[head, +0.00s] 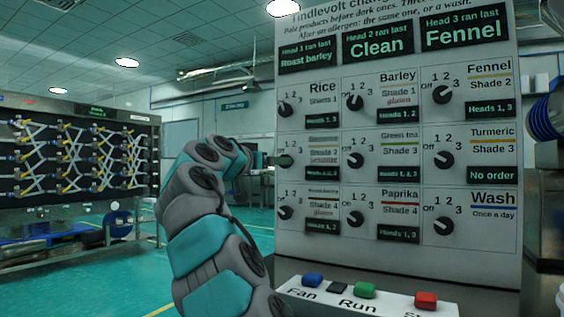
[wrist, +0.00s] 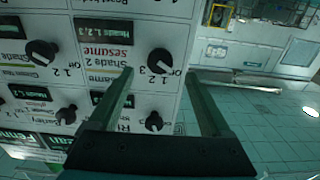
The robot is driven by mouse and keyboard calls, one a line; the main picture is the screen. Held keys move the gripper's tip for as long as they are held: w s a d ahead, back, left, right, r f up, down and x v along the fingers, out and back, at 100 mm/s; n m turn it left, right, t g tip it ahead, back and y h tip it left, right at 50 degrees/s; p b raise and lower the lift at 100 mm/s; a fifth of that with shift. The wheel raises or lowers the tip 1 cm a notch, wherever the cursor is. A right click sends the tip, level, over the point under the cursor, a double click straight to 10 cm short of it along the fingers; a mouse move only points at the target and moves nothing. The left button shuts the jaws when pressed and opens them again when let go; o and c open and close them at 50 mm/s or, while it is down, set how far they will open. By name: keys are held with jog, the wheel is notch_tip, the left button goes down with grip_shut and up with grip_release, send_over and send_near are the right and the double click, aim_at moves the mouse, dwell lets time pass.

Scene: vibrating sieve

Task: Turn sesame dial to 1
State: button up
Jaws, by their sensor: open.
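The sesame dial (wrist: 159,61) is a round black knob on a white panel, beside the label "Shade 2 sesame" (wrist: 105,52). In the wrist view the panel appears upside down. My gripper (wrist: 160,75) is open, one finger on each side of the dial in that view. I cannot tell whether the fingers touch the knob. Which number its pointer faces is not clear. In the head view my gripper (head: 270,160) is at the panel's left edge, level with the middle row, and the sesame dial (head: 286,161) is partly hidden there.
The Rice dial (head: 285,109) is above and another dial (head: 285,212) below. The Green tea dial (head: 355,159) is to the right. Fan (head: 313,280), Run (head: 364,290) and red (head: 426,299) buttons sit on a ledge below. Open floor (head: 150,285) lies left of the panel.

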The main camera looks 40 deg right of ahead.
jog(key=shift+p+x, duration=0.9)
jog(key=shift+x, duration=1.65)
jog(key=shift+c, duration=0.4)
grip_shut()
